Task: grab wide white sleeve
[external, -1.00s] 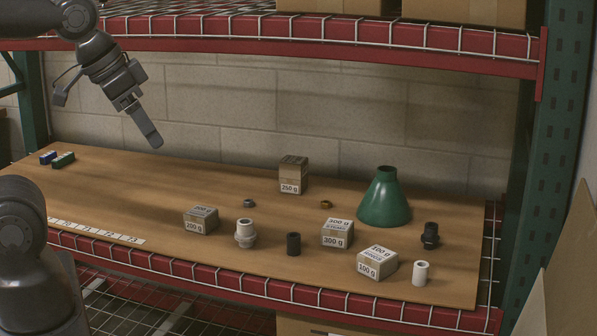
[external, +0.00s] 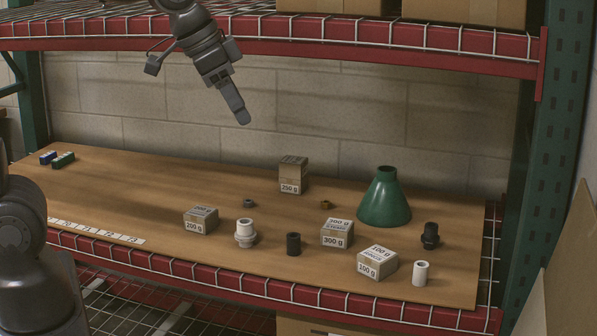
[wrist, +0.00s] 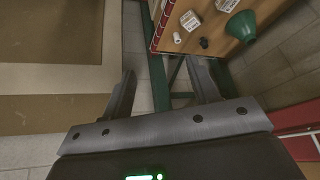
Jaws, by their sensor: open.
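A plain white cylindrical sleeve (external: 421,273) stands upright at the front right of the wooden board, beside the 100 g box. It also shows in the wrist view (wrist: 179,37), near the board edge. A second white part (external: 245,233), with a wider ringed collar low on its body, stands left of centre, right of the 200 g box. My gripper (external: 242,118) is open and empty, high above the back of the board and well away from both white parts. Its two spread fingers show in the wrist view (wrist: 160,72).
Boxes marked 200 g (external: 201,220), 250 g (external: 293,175), 300 g (external: 337,233) and 100 g (external: 377,263) stand about. A black sleeve (external: 293,244), a black socket (external: 430,236) and a green shade (external: 384,199) are among them. A red shelf beam (external: 400,48) runs overhead.

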